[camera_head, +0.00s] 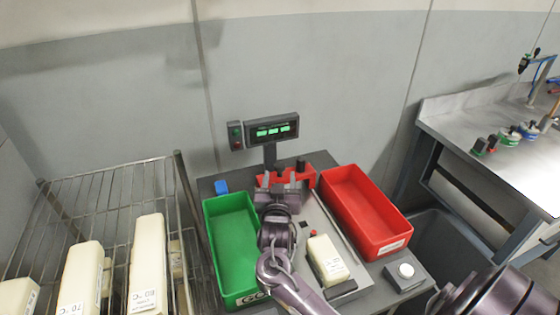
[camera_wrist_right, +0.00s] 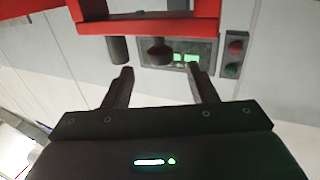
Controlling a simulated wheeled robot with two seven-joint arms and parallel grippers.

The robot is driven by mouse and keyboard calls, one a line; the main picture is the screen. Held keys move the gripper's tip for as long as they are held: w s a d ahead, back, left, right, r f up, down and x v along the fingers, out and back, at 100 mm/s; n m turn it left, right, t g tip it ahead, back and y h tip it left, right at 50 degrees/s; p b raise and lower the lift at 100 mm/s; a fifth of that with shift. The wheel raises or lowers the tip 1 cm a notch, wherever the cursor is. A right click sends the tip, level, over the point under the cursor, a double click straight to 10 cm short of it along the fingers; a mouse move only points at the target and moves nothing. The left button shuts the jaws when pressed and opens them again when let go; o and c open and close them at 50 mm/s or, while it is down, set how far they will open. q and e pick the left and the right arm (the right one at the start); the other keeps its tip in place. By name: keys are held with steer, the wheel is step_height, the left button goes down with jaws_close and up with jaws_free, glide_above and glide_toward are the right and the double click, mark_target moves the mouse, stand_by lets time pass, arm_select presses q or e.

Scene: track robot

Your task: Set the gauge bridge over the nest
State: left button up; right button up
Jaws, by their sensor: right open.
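The red gauge bridge (camera_head: 316,162) stands at the back of the scale table, below the display, with dark knobs on it. It also shows across the top of the right wrist view (camera_wrist_right: 150,24), upside down. My right gripper (camera_head: 283,184) is just in front of the bridge and hides part of it. In the wrist view the two fingers (camera_wrist_right: 158,76) are apart with nothing between them, pointing at the knobs. A cream block (camera_head: 326,258) sits in a dark holder, seemingly the nest (camera_head: 340,288), at the table's front. My left gripper is not in view.
A green bin (camera_head: 222,208) stands left of my right arm and a red bin (camera_head: 362,210) right of it. The display (camera_head: 272,128) stands behind the bridge. A wire rack (camera_head: 110,185) holds cream blocks. A white-topped button (camera_head: 405,271) is front right.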

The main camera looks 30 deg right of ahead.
mark_target(280, 163)
steer(key=p+x, duration=0.1)
steer(key=x, duration=0.5)
steer(key=shift+w+d, duration=0.1)
steer(key=shift+w, duration=0.05)
steer(key=shift+w+d, duration=0.35)
steer(key=shift+w, duration=0.1)
steer(key=shift+c, duration=0.4)
jaws_close()
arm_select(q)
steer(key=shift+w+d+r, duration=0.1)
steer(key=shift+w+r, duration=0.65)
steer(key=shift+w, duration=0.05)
arm_select(e)
steer(key=shift+f, duration=0.1)
